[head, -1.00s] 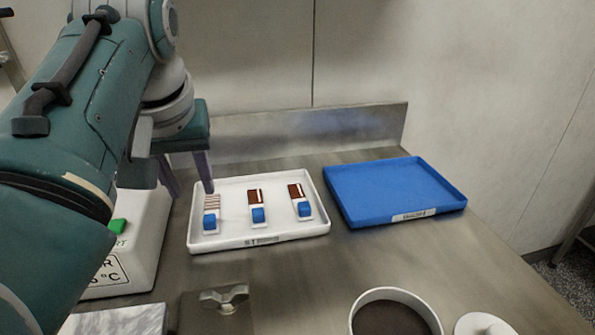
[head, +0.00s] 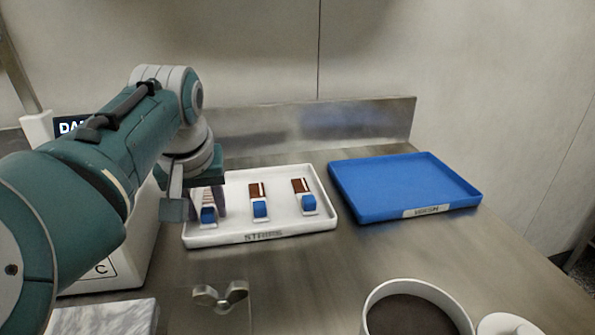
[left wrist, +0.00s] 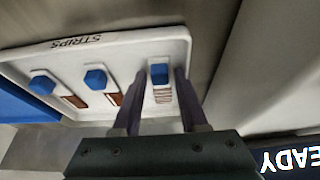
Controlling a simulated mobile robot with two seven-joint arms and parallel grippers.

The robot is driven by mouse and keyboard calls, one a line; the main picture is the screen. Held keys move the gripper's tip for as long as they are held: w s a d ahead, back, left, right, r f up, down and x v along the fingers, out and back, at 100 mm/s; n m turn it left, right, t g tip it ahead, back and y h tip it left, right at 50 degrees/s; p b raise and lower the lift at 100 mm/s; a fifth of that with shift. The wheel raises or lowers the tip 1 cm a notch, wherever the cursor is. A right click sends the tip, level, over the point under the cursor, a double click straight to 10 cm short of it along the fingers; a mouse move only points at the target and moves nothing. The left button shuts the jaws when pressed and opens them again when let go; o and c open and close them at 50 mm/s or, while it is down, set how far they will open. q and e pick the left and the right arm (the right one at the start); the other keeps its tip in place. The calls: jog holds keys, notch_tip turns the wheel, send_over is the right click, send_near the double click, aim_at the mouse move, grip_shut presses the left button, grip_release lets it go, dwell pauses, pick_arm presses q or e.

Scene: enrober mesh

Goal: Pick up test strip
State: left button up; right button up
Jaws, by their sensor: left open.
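Three test strips lie in a white tray (head: 284,205) labelled STRIPS. Each is a small pale slip with a blue end block. The left strip (head: 208,213) has thin brown stripes; the middle strip (head: 259,202) and right strip (head: 304,197) have solid brown patches. My left gripper (head: 207,209) is open, pointing down over the left strip and partly hiding it. In the left wrist view, the open left gripper (left wrist: 160,76) has one finger on each side of the striped strip (left wrist: 162,92). Contact cannot be told. My right gripper is not in view.
An empty blue tray (head: 405,185) stands right of the white tray. A bowl of brown material (head: 410,312) is at the front right. A metal wing-shaped piece (head: 220,296) and a marble slab (head: 100,318) are in front. A low steel backsplash (head: 330,122) rises behind.

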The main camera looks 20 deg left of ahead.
pick_arm(q)
grip_shut()
dwell(0.6)
